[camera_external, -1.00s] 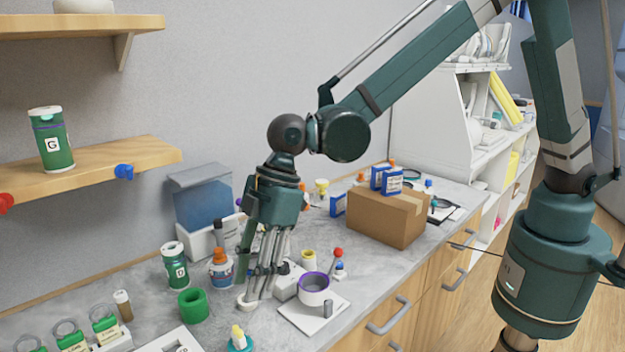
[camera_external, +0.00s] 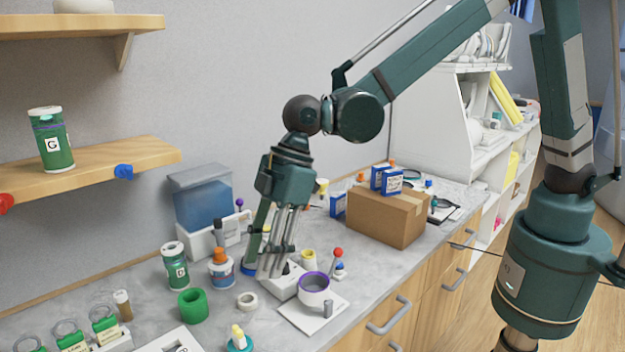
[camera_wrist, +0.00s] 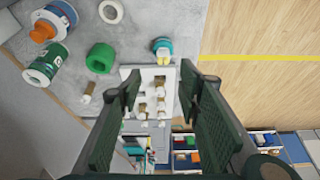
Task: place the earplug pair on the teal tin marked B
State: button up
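A small yellow-and-white pair (camera_external: 238,333), which looks like the earplug pair, stands on a round teal base (camera_external: 240,346) at the front edge of the counter. The base looks like the teal tin, but no B is readable. In the wrist view the yellow pair (camera_wrist: 161,43) sits on the teal base (camera_wrist: 161,55), above and between my fingers. My gripper (camera_external: 268,274) is over the counter behind the white ring, beside a white box, apart from the pair. In the wrist view my gripper (camera_wrist: 160,75) has its fingers spread, with nothing seen held between them.
A white ring (camera_external: 247,302), green ring (camera_external: 192,305), green G can (camera_external: 175,266) and orange-capped bottle (camera_external: 221,270) stand nearby. A purple-rimmed cup (camera_external: 314,284) is right of my gripper. A cardboard box (camera_external: 388,218) stands farther right.

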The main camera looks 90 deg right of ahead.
jog(key=s+d+r+m+t+h, duration=0.1)
jog(key=s+d+r+m, duration=0.1)
jog(key=s+d+r, duration=0.75)
jog(key=s+d+r+m+t, duration=0.1)
jog(key=s+d+r+m, duration=0.1)
jog(key=s+d+r, duration=0.75)
jog(key=s+d+f+m+t+h, duration=0.1)
jog(key=s+d+f+m, duration=0.1)
jog(key=s, duration=1.1)
jog(key=s+d+f+m+h, duration=0.1)
jog(key=s+d+f, duration=0.3)
jog(key=s, duration=0.9)
jog(key=shift+s+d+f+m+t, duration=0.2)
jog(key=shift+s+d+m+t, duration=0.2)
jog(key=shift+d+m, duration=0.5)
jog(key=shift+d+f, duration=0.1)
jog(key=shift+d, duration=0.1)
notch_tip(320, 180, down, 9)
jog(key=b, duration=0.9)
